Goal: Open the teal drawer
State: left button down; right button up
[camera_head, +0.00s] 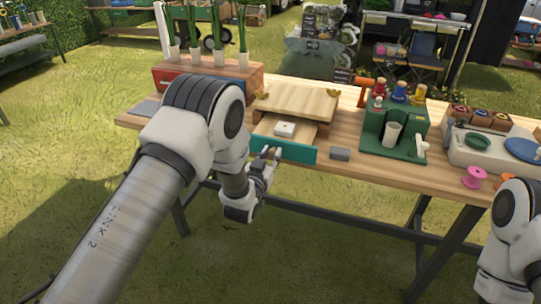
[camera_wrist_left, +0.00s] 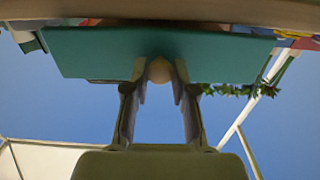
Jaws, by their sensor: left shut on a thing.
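The teal drawer (camera_head: 297,153) sits under a light wooden top board (camera_head: 297,98) on the wooden table.
A grey block (camera_head: 340,154) lies just right of the drawer. A planter (camera_head: 222,74) stands behind my left arm. Grass lies open in front.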

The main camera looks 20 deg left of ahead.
pick_arm(q)
jog(key=shift+w+f, duration=0.1)
jog(key=shift+w, duration=0.2)
jog(key=c, duration=1)
grip_release()
jog(key=shift+o, duration=0.2)
jog(key=shift+s, duration=0.15)
jog(key=s, duration=1.1)
jog(key=shift+s+a, duration=0.2)
jog(key=shift+s, duration=0.2)
